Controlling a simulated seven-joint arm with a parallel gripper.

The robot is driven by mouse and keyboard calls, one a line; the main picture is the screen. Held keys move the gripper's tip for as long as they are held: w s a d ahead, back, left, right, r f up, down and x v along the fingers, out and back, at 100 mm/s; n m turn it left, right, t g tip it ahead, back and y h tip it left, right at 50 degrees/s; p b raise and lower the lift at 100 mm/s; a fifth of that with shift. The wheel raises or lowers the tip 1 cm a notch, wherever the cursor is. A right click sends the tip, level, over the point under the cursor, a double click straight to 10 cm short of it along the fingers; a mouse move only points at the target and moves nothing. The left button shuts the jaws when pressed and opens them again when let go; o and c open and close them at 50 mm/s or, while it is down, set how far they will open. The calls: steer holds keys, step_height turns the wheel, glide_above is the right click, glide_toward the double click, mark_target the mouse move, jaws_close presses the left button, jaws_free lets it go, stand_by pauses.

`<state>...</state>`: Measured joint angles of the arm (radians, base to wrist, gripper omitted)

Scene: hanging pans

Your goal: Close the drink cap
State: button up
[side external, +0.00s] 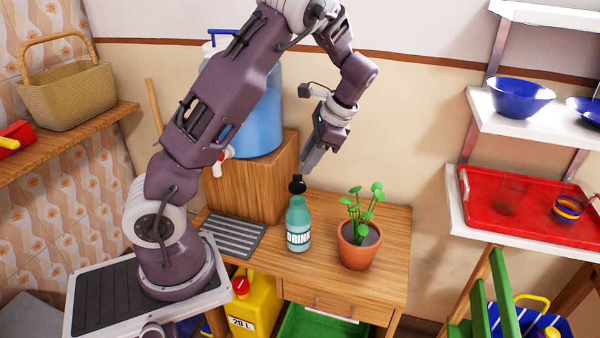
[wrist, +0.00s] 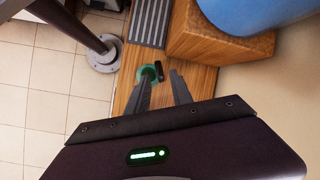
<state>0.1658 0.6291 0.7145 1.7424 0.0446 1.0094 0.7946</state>
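A teal bottle (side external: 298,228) labelled DRINK stands upright on the wooden table. Its black cap (side external: 297,185) shows at the top of the bottle's neck and looks flipped up rather than pressed down. In the wrist view the bottle (wrist: 147,72) is seen from above, with the dark cap (wrist: 158,70) at its right side. My gripper (side external: 305,172) is just above the cap, pointing down. In the wrist view its two fingers (wrist: 161,79) are apart, with the left one overlapping the bottle. I cannot tell whether a finger touches the cap.
A potted plant (side external: 358,245) stands close right of the bottle. A grey grooved mat (side external: 232,233) lies to its left. Behind is a wooden block (side external: 262,180) carrying a blue water dispenser (side external: 262,125). A red tray (side external: 490,210) is on the right shelf.

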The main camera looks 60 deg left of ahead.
mark_target(299, 175)
steer(key=x, duration=0.5)
steer(key=shift+d, duration=0.1)
jaws_close()
steer(key=shift+s+d+f+t+y, duration=0.1)
steer(key=shift+s+d+t+y, duration=0.1)
steer(key=shift+d+y, duration=0.2)
steer(key=shift+s+d+f+t+y, duration=0.1)
steer(key=shift+d+t+y, duration=0.1)
steer(key=shift+d+y, duration=0.25)
steer(key=y, duration=0.1)
steer(key=d+f+n+t+y, duration=0.1)
steer(key=y, duration=0.1)
steer(key=shift+s+d+y, duration=0.25)
steer(key=shift+s+d, duration=0.1)
steer(key=shift+s, duration=0.05)
steer(key=shift+s+d+f+n+t+y, duration=0.15)
steer(key=shift+d+f+y, duration=0.1)
steer(key=shift+y, duration=0.3)
steer(key=shift+s+d+f+n+t+y, duration=0.15)
steer(key=shift+d+f+y, duration=0.1)
steer(key=shift+y, duration=0.3)
steer(key=shift+s+d+f+n+t+y, duration=0.1)
steer(key=shift+d+f+n+t+y, duration=0.1)
steer(key=shift+f+y, duration=0.25)
steer(key=shift+d+f+n+t+y, duration=0.1)
steer(key=shift+d+f+n+y, duration=0.1)
steer(key=shift+y, duration=0.45)
steer(key=shift+f, duration=0.1)
